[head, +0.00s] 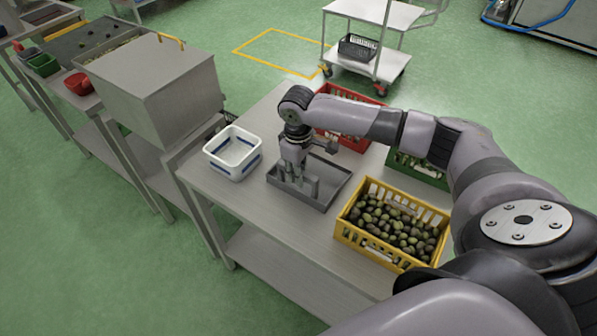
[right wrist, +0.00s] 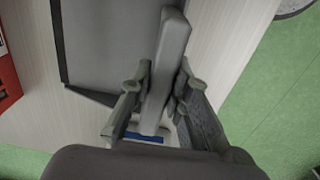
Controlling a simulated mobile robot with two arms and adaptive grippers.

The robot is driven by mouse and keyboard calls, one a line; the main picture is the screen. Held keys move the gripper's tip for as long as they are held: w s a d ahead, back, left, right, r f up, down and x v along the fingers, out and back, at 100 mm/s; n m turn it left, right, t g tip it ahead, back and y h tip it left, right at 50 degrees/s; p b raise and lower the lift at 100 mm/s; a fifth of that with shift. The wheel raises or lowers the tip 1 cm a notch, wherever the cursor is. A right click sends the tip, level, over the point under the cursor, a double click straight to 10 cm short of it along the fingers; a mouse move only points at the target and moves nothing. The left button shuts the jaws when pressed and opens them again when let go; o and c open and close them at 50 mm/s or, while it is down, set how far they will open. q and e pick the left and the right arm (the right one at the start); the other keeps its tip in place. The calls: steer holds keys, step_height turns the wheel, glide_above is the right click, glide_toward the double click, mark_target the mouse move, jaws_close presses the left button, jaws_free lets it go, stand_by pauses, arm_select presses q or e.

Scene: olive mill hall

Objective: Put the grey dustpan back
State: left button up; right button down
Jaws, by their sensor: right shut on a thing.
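The grey dustpan (head: 327,184) shows as a shallow, low-rimmed pan on the steel table, between the white basin and the yellow crate. In the right wrist view its flat pan (right wrist: 105,45) has a dark rim, and a grey bar-like handle (right wrist: 168,65) lies between the fingers. My right gripper (head: 297,188) points down over the left part of the pan and is shut on the handle. It also shows in the right wrist view (right wrist: 158,92). The arm hides part of the pan, and I cannot tell whether the pan touches the table. My left gripper is not in view.
A white basin with blue marks (head: 232,153) stands left of the pan. A yellow crate of olives (head: 345,232) stands right of it, with red (head: 345,142) and green (head: 425,178) crates behind. The table's (head: 262,218) front strip is bare. A trolley (head: 370,75) stands beyond.

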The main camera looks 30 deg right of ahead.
steer(key=c, duration=2)
jaws_free()
steer(key=shift+f, duration=0.1)
steer(key=o, duration=0.5)
